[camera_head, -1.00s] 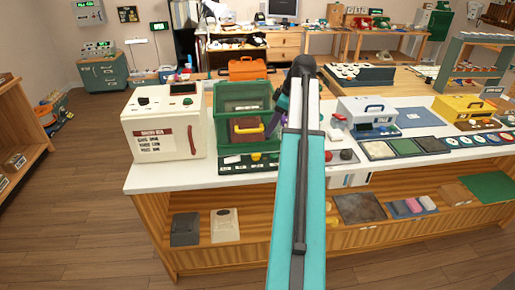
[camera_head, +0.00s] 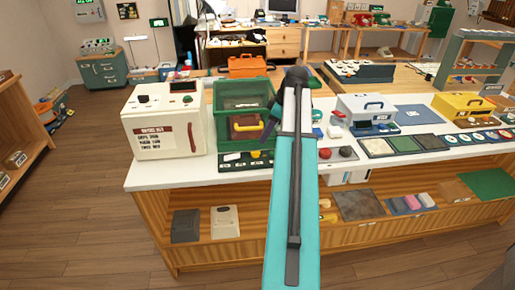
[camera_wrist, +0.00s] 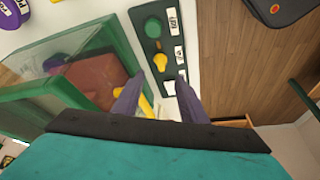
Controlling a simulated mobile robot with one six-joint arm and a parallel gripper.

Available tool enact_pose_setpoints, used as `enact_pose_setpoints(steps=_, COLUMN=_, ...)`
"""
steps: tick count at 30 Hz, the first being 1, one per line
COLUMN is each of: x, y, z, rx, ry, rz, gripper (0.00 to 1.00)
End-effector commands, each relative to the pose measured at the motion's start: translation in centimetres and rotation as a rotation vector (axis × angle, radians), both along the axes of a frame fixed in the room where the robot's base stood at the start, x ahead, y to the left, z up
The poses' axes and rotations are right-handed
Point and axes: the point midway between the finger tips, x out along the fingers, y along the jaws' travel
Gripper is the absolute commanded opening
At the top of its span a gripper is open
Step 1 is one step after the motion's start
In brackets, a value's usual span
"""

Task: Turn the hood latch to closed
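The hood (camera_head: 230,92) is a green-framed box with clear panes on the white counter; it also shows at the left of the wrist view (camera_wrist: 100,45). A yellow bar (camera_head: 247,125) shows at its front in the head view. In the wrist view a yellow lever-like piece (camera_wrist: 146,104) lies at the hood's edge, beside my left finger and partly hidden by it. I cannot tell whether this is the latch or how far it is turned. My gripper (camera_wrist: 160,98) has two purple fingers, apart, with no object clearly held between them.
A dark green panel (camera_head: 236,164) with a green button (camera_wrist: 152,27), a yellow knob (camera_wrist: 160,62) and white labels lies before the hood. A cream box (camera_head: 162,120) stands left of the hood. A red dome (camera_head: 325,153) and grey dome lie to the right.

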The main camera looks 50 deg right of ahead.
Motion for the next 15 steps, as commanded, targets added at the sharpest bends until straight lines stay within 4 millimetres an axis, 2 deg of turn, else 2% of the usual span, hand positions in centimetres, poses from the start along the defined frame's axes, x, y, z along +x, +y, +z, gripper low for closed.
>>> enact_pose_setpoints(steps=15, x=1.9, y=1.1, z=-5.4, rx=0.001, ry=0.001, rz=-0.001, gripper=0.39)
